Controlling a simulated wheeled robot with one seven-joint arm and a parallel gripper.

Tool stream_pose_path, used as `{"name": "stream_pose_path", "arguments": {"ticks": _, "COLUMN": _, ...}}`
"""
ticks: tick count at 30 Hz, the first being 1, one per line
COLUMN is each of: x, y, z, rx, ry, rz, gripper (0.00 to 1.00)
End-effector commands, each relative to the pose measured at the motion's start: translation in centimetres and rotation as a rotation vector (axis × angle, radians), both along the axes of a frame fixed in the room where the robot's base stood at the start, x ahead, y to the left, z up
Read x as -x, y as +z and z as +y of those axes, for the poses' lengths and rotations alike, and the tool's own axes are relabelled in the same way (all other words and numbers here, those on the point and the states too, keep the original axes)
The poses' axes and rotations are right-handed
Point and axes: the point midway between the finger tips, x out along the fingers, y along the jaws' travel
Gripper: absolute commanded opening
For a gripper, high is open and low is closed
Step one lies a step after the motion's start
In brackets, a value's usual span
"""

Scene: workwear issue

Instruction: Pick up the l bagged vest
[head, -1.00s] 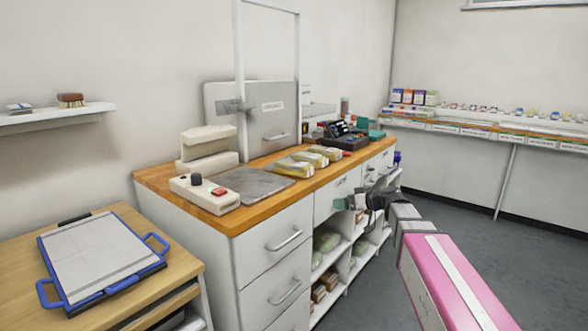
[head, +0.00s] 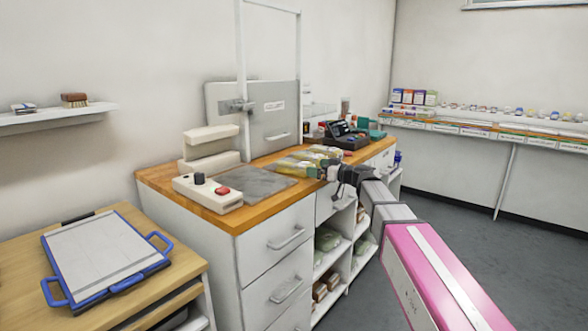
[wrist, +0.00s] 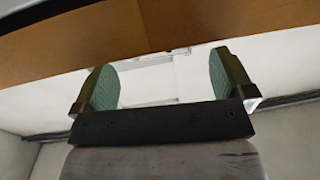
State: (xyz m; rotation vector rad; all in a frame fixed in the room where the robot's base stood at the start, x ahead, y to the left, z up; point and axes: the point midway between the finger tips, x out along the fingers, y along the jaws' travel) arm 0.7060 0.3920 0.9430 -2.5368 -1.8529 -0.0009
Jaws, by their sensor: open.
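Several clear-bagged yellow vests (head: 296,163) lie in a row on the wooden counter (head: 222,224), right of the grey metal plate. Their size marks are too small to read, so I cannot tell which is the l one. My gripper (head: 324,172) is at the counter's front edge beside the bags and partly covers the right ones. In the wrist view, my gripper (wrist: 163,82) is open and empty, its two green-padded fingers apart. The wooden counter edge (wrist: 150,28) crosses the top of that view, and no bag shows there.
A bag sealer (head: 210,190) and a grey plate (head: 262,183) are on the counter's left part. A dark device (head: 345,136) stands behind the bags. A blue-handled clipboard tray (head: 105,257) lies on a lower table. Open shelves with packages are under the counter.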

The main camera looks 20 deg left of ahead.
Motion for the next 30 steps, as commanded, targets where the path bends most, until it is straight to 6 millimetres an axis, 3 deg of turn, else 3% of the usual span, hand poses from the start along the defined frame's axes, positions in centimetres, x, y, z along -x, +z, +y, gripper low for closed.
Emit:
{"name": "stream_pose_path", "arguments": {"ticks": 9, "x": -1.5, "y": -0.1, "z": 4.0, "rx": 0.000, "ry": 0.002, "rz": 0.000, "gripper": 1.00}}
{"name": "stream_pose_path", "arguments": {"ticks": 16, "x": -1.5, "y": -0.1, "z": 4.2, "rx": 0.001, "ry": 0.000, "rz": 0.000, "gripper": 1.00}}
{"name": "stream_pose_path", "arguments": {"ticks": 17, "x": -1.5, "y": -0.1, "z": 4.2, "rx": 0.001, "ry": 0.000, "rz": 0.000, "gripper": 0.97}}
{"name": "stream_pose_path", "arguments": {"ticks": 20, "x": -1.5, "y": -0.1, "z": 4.2, "rx": 0.001, "ry": 0.000, "rz": 0.000, "gripper": 0.64}}
{"name": "stream_pose_path", "arguments": {"ticks": 21, "x": -1.5, "y": -0.1, "z": 4.2, "rx": 0.000, "ry": 0.000, "rz": 0.000, "gripper": 0.59}}
{"name": "stream_pose_path", "arguments": {"ticks": 30, "x": -1.5, "y": 0.0, "z": 4.1, "rx": 0.000, "ry": 0.000, "rz": 0.000, "gripper": 0.59}}
